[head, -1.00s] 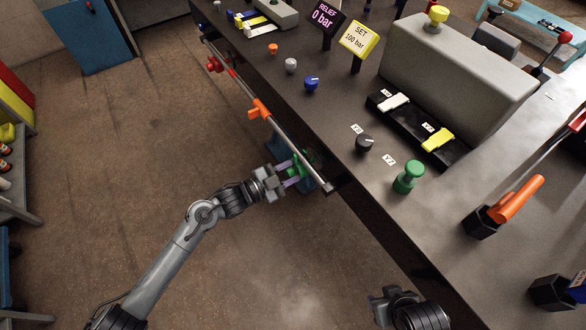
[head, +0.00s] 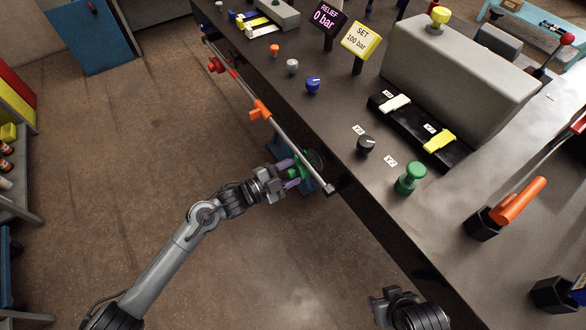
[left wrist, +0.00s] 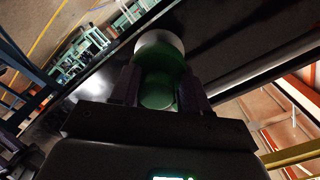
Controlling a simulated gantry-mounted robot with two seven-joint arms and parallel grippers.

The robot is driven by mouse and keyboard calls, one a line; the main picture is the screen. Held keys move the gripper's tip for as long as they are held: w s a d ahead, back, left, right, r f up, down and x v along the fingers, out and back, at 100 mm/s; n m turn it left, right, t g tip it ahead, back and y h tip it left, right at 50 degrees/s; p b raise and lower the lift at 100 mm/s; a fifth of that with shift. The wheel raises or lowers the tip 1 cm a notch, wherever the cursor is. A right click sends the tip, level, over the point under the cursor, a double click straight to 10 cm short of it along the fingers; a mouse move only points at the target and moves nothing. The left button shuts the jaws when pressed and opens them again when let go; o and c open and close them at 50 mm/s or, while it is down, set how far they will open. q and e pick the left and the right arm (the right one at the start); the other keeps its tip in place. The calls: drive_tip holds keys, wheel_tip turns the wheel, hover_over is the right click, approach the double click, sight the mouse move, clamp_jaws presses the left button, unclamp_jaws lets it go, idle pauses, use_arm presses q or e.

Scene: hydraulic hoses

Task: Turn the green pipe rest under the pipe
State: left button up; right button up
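The grey pipe (head: 287,138) runs along the bench's front side. The green pipe rest (head: 299,171) is near the pipe's lower right end. My left gripper (head: 291,175) is at the rest, one finger on each side of its green part. In the left wrist view the green rest (left wrist: 160,82) is between the two dark fingers, with a pale round part beyond it. Whether the fingers press on it cannot be told. My right gripper (head: 381,300) is away from the pipe, low in the head view, its finger opening unclear.
An orange rest (head: 260,109) and a red fitting (head: 215,65) are further up the pipe. The dark bench (head: 330,120) carries knobs, a green knob (head: 411,178), levers and a grey block (head: 455,75). The floor (head: 130,150) left of the bench is clear.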

use_arm(q)
drive_tip(key=shift+o, duration=1.1)
drive_tip(key=shift+s+d+r, duration=0.1)
drive_tip(key=shift+d+r, duration=0.1)
drive_tip(key=shift+f, duration=0.2)
drive_tip(key=shift+a, duration=0.15)
drive_tip(key=p+v, duration=0.3)
drive_tip(key=v, duration=0.7)
drive_tip(key=shift+s+a, duration=0.2)
drive_tip(key=shift+a, duration=0.05)
